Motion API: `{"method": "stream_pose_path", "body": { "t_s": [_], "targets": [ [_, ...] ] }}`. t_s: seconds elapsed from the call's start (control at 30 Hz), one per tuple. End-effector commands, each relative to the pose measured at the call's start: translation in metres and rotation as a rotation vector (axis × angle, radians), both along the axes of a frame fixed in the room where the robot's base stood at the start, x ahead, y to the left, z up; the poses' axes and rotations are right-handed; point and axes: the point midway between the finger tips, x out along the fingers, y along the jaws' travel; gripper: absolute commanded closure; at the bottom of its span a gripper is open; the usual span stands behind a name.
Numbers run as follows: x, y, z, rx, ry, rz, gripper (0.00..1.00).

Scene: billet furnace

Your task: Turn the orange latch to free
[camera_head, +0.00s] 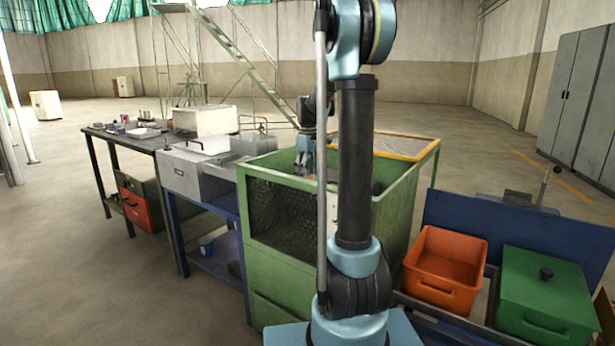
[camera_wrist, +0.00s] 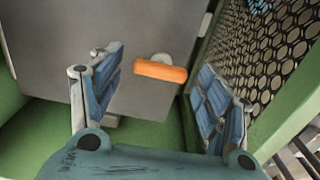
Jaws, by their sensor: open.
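The orange latch (camera_wrist: 160,70) is a short rounded bar in the wrist view. It lies nearly level, tilted slightly down to the right. A pale round mount (camera_wrist: 162,57) shows behind it on a grey panel (camera_wrist: 50,50). My gripper (camera_wrist: 161,78) is open, with one blue-padded finger on each side of the latch. Gaps show between the latch and both fingers, the right one narrower; whether the fingers have reached its depth I cannot tell. In the head view my gripper (camera_head: 305,160) is inside the green mesh-sided enclosure (camera_head: 265,275), partly hidden by my arm.
A honeycomb mesh wall (camera_wrist: 265,60) stands close to the right finger, and green walls (camera_wrist: 150,130) lie below. Around the enclosure are a grey box on a blue stand (camera_head: 185,170), an orange bin (camera_head: 440,265) and a green lidded bin (camera_head: 545,290). The left floor is open.

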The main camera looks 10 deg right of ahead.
Motion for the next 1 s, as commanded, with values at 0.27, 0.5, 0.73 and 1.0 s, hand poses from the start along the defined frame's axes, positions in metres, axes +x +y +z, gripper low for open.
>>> {"method": "stream_pose_path", "body": {
  "t_s": [0.27, 0.5, 0.73, 1.0],
  "targets": [
    [0.000, 0.000, 0.042, 0.000, 0.000, 0.000, 0.30],
    [0.000, 0.000, 0.083, -0.001, 0.001, 0.000, 0.30],
    [0.001, 0.000, 0.108, -0.001, 0.001, 0.000, 0.30],
    [0.001, 0.000, 0.114, -0.001, 0.001, 0.000, 0.30]
  ]
}}
